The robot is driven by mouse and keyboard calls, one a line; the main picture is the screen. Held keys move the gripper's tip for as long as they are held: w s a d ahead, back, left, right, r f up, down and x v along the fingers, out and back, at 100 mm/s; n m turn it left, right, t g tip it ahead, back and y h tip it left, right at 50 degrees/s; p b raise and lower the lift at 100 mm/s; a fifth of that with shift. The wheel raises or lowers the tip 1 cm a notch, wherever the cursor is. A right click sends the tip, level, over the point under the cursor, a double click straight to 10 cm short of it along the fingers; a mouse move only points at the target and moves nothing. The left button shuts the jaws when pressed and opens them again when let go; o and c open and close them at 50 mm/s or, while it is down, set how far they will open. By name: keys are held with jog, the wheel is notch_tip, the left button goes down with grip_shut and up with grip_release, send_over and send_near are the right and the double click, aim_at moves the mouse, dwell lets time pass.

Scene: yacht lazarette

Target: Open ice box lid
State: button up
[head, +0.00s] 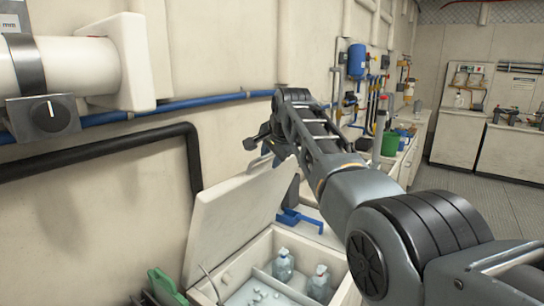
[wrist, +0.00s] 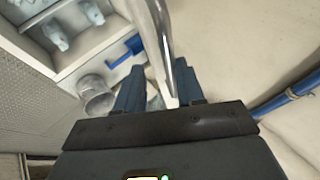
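The ice box lid (head: 238,215) is a white panel raised steeply above the ice box (head: 238,267), which stands open. Two pale bottles (head: 283,265) and ice show inside the box. My gripper (head: 262,145) is at the lid's upper edge. In the wrist view, the lid's edge (wrist: 160,45) runs between the two blue-grey fingers of my gripper (wrist: 160,85). The fingers stand apart, with a gap visible on the left of the edge. Contact on the right side is unclear.
A black rail (head: 100,156) and blue pipe (head: 180,106) run along the left wall. A blue bracket (head: 300,219) sits beside the box. A metal cup (wrist: 96,95) shows in the wrist view. A green container (head: 390,144) stands on the counter behind. Open floor (head: 470,195) lies right.

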jog(key=b+v, duration=0.1)
jog(key=v, duration=0.6)
jog(key=shift+s+r, duration=0.25)
jog(key=shift+r, duration=0.05)
jog(key=shift+c, duration=0.4)
